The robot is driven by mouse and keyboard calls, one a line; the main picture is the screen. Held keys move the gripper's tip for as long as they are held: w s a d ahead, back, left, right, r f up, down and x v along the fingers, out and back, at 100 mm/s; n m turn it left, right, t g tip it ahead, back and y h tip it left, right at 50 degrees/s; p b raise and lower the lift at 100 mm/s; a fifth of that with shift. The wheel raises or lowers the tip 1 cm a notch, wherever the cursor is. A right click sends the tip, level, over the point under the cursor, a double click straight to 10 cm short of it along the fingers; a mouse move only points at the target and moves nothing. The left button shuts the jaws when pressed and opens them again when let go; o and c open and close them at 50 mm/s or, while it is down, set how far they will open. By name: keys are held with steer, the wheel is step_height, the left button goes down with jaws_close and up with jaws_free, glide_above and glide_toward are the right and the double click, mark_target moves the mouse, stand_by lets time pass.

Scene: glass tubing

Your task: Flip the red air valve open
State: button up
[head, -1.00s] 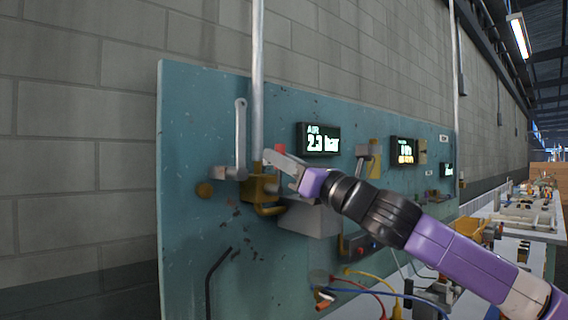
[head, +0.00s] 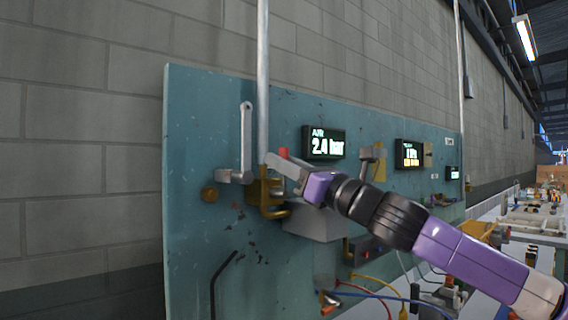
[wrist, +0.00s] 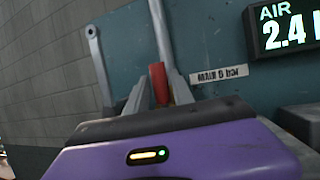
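The red air valve handle (wrist: 158,84) shows in the wrist view as a short red bar between my two fingers. It fills the narrow gap between them. In the head view only a small red end (head: 283,153) shows above the grey fingers, and the rest is hidden behind them. My gripper (head: 280,166) is at the lower part of the vertical pipe, beside the brass fitting (head: 266,190). In the wrist view my gripper (wrist: 158,78) has one grey finger on each side of the handle and looks shut on it. The AIR display (head: 323,143) reads 2.4 bar.
The teal panel (head: 205,130) carries a grey lever (head: 246,140) left of the vertical pipe (head: 262,80). A grey box (head: 312,220) sits just below my gripper. Loose cables (head: 370,285) lie lower right. A label (wrist: 219,74) is right of the handle.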

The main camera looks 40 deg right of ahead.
steer(key=b+v, duration=0.1)
steer(key=v, duration=0.6)
steer(key=shift+s+f, duration=0.15)
steer(key=shift+s, duration=0.2)
